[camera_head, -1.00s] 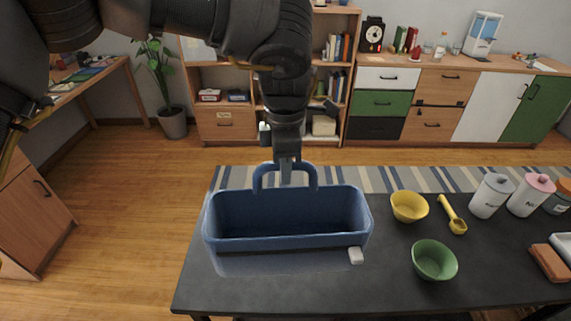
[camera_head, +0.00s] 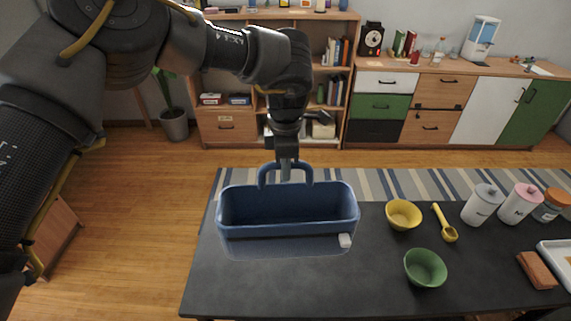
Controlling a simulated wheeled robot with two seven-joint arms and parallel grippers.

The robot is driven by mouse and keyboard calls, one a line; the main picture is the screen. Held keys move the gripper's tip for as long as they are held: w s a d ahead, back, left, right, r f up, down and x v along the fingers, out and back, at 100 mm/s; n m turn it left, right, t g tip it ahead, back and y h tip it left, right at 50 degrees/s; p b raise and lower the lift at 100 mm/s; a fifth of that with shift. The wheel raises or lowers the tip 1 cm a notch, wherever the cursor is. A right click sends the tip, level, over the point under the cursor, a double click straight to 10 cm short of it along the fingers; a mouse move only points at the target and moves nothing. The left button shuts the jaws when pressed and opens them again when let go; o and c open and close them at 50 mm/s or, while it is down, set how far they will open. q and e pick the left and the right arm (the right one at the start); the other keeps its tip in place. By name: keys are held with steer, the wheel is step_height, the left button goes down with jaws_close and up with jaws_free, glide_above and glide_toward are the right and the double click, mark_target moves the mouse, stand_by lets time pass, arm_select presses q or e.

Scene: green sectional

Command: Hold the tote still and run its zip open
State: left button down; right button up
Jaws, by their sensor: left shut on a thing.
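The blue tote (camera_head: 285,228) is at the left part of the dark table (camera_head: 240,290). Its front wall and a dark blue recessed area inside the rim show. A small pale tab (camera_head: 345,240) sits at the right end of the front, under the rim. The loop handle (camera_head: 264,177) rises at the back. My left gripper (camera_head: 286,173) comes down from above and is shut on this handle. The tote is upright; I cannot tell whether its base touches the table. My right gripper is not in view.
Lidded canisters (camera_head: 482,206), a brown block (camera_head: 536,270) and a white tray (camera_head: 556,257) are farther right. The table front between tote and green bowl is clear.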

mark_target(285, 195)
arm_select(q)
steer(key=shift+w+p, duration=0.9)
steer(key=shift+w, duration=0.3)
steer(key=shift+f, duration=0.15)
steer(key=shift+f+b, duration=2.95)
steer(key=shift+f, duration=3.4)
